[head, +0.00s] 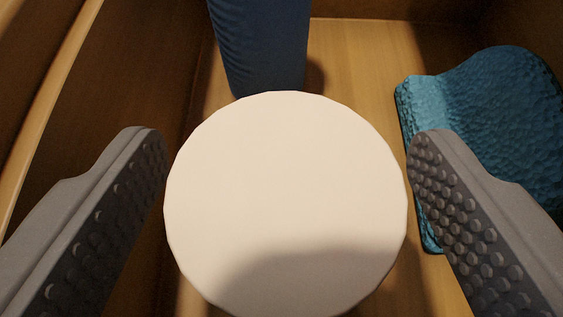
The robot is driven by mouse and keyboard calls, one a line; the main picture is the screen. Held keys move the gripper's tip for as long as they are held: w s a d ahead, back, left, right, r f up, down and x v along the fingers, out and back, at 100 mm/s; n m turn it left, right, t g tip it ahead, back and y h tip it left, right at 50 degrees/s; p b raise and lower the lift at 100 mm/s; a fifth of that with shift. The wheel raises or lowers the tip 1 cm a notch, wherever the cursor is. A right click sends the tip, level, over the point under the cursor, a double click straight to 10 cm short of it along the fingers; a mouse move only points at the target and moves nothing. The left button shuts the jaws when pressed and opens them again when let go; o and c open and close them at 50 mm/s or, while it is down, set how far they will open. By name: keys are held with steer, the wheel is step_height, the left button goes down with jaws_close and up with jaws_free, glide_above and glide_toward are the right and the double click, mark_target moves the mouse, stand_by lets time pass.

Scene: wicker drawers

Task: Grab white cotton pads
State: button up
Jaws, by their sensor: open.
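The white cotton pads (285,190) show as a round, flat white top in the middle of the head view. A shadow falls across their lower part. My gripper (287,160) is open, with one grey studded finger at the left of the pads and one at the right. A narrow gap shows at the left finger; the right fingertip is very close to the pads' edge, and I cannot tell if it touches. The sides of the pads below the top are hidden.
A dark blue ribbed object (262,45) stands just behind the pads. A teal textured item (500,125) lies at the right, partly behind the right finger. A wooden drawer wall (50,110) runs along the left. Bare wooden floor (360,65) shows between the blue and teal things.

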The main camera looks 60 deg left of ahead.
steer(key=shift+x, duration=1.15)
steer(key=c, duration=1.1)
steer(key=shift+r, duration=0.15)
